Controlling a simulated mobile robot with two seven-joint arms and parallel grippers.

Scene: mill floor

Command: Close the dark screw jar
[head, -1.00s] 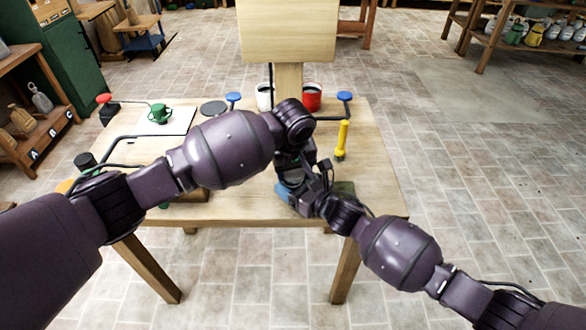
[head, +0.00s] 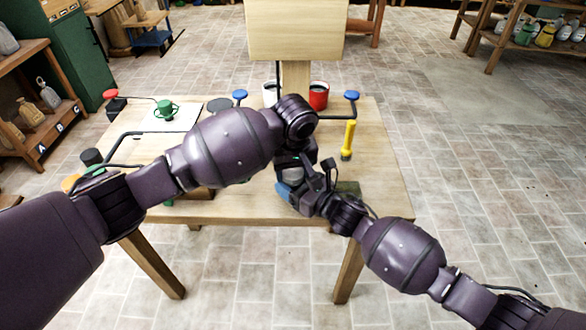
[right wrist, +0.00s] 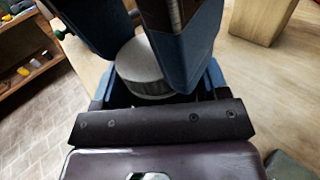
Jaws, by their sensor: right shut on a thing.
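My left gripper (head: 290,165) points down over the front of the table, right above my right gripper (head: 288,190). The two hands nearly meet, and their fingertips are mostly hidden in the head view. A pale grey round thing (head: 292,174) shows between them. In the right wrist view it is a short grey cylinder with a flat round face (right wrist: 143,68), between dark blue fingers. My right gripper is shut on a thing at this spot. I cannot make out the dark jar's body or whether the grey piece is its lid. The left jaws' opening is hidden.
On the wooden table (head: 235,207) stand a yellow-handled tool (head: 348,138), a red mug (head: 318,96), a white mug (head: 269,93) and a green cup (head: 165,109) on a white sheet. A dark disc (head: 218,105) lies behind my left arm. A wooden post rises at the back.

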